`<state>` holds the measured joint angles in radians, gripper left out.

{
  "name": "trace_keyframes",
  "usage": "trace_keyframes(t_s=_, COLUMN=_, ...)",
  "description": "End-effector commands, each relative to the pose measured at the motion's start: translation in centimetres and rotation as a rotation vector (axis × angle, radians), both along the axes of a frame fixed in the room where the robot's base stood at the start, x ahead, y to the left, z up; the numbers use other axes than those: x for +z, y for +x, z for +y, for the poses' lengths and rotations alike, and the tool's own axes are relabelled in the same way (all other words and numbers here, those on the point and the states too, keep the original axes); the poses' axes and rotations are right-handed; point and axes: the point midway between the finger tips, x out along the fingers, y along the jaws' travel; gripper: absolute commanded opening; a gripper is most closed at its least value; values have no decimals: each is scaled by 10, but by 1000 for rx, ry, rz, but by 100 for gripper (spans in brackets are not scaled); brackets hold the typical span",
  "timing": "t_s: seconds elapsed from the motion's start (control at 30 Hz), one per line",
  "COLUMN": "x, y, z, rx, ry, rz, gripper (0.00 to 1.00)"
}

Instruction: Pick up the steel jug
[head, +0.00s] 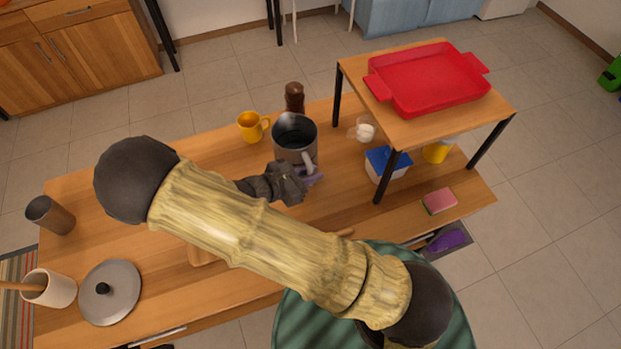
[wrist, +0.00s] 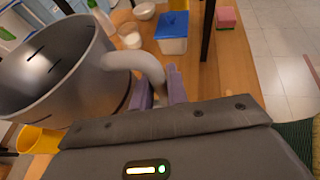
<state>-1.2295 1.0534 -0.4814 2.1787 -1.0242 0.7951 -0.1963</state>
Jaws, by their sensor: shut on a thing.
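The steel jug (head: 296,137) is a dark grey metal vessel with an open top and a pale handle, near the back middle of the wooden table. In the wrist view the jug (wrist: 62,75) fills the left side, with its curved handle reaching to the right. My gripper (head: 308,175) is at the handle, on the jug's near side. In the wrist view my gripper (wrist: 160,90) has its purple fingers shut on the handle. Whether the jug's base touches the table cannot be told.
A yellow mug (head: 253,126) and a brown pepper mill (head: 294,98) stand close to the jug. To its right are a small cup (head: 365,130), a blue-lidded box (head: 386,164) and a raised shelf (head: 484,105) bearing a red tray (head: 428,78). A pot lid (head: 125,292) lies at front left.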

Motion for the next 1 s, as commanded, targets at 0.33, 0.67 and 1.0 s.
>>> trace_keyframes(t_s=0.33, x=23, y=1, z=0, rx=-2, ry=1, rz=-5, gripper=0)
trace_keyframes(t_s=0.67, x=28, y=0, z=-1, rx=-2, ry=-1, rz=-4, gripper=0)
trace_keyframes(t_s=1.0, x=28, y=0, z=-1, rx=-2, ry=-1, rz=-4, gripper=0)
